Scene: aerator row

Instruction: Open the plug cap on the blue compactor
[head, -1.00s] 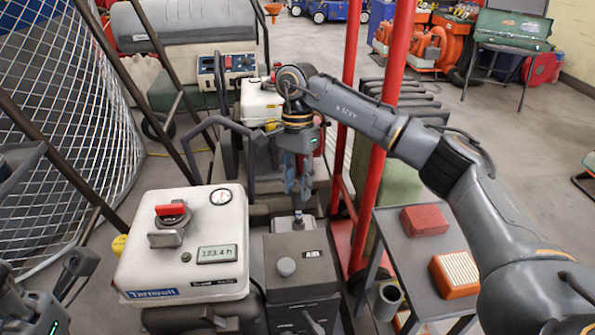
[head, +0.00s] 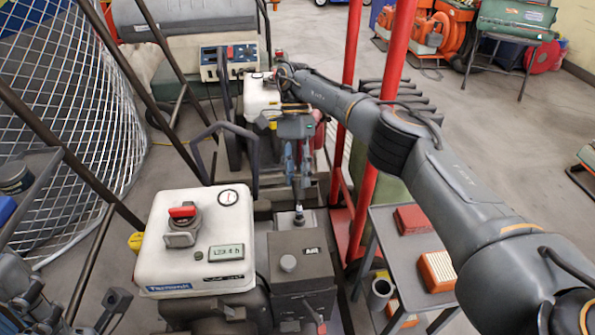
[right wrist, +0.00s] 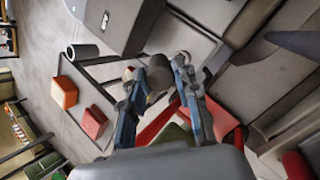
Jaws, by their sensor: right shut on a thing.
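My right gripper (head: 298,190) points down over the dark grey housing (head: 290,245) beside a white-topped machine (head: 195,238) with a blue label. In the right wrist view the blue-grey fingers (right wrist: 163,76) are shut on a dark grey cylinder (right wrist: 157,80), which may be the plug cap. In the head view a small dark stem (head: 299,212) shows just below the fingertips; whether it joins the held piece is unclear. I see no clearly blue compactor body. My left gripper (head: 113,303) is low at the left, cut off, and its opening is unclear.
A red post (head: 383,120) stands close to my right arm. A grey side table (head: 405,262) holds a dark red box (head: 411,219) and an orange box (head: 436,271). A wire mesh drum (head: 75,110) and dark bars fill the left. Open floor lies at right.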

